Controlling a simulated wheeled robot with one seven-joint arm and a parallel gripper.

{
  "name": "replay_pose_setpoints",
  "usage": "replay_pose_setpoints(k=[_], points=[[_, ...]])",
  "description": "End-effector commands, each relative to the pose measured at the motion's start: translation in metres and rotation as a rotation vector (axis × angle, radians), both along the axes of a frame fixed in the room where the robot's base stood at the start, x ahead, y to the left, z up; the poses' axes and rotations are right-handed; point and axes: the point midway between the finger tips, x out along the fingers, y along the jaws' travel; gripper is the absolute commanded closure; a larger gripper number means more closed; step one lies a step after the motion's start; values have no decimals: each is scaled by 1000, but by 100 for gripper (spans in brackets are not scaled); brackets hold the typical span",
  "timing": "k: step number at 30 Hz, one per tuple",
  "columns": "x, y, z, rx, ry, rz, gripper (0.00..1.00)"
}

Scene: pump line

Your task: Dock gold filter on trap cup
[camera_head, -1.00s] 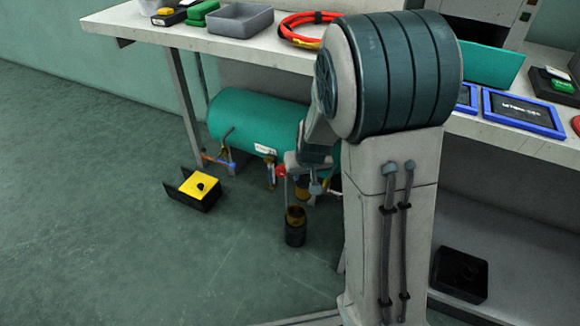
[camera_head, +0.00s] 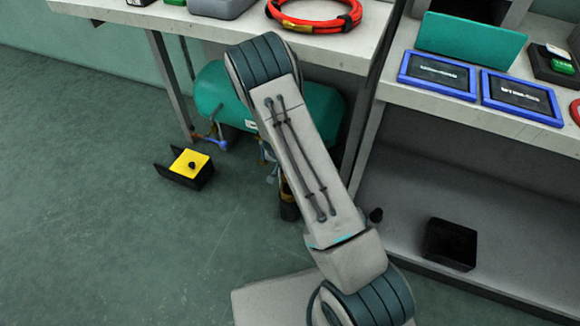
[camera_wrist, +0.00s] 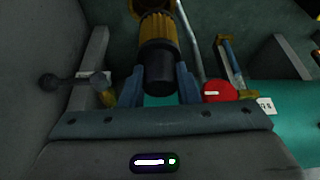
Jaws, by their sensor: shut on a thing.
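The gold filter (camera_wrist: 158,38) shows in the wrist view with a ribbed gold body and a black end. My gripper (camera_wrist: 160,84) is shut on its black end, one finger on each side. A brown-gold ring at the top edge of the wrist view, beyond the filter, seems to be the rim of the trap cup (camera_wrist: 148,5). In the head view the dark cup (camera_head: 289,210) stands low beside my arm, partly covered by it. My gripper and the filter are hidden behind my arm there. I cannot tell whether filter and cup touch.
A green tank (camera_head: 218,90) with pipes and valves lies under the bench (camera_head: 345,48). A red valve knob (camera_wrist: 219,91) is right of my gripper. A black-and-yellow box (camera_head: 188,167) sits on the floor at left. A black bin (camera_head: 450,245) stands on the lower shelf at right.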

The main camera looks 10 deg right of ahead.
Motion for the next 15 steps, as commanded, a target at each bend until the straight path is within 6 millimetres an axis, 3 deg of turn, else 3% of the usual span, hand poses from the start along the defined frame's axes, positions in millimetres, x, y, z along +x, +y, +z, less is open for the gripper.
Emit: replay_pose_setpoints(k=[3,15], points=[[-4,-5,-17,2,1,-56,100],[-6,-5,-42,1,-3,-77,100]])
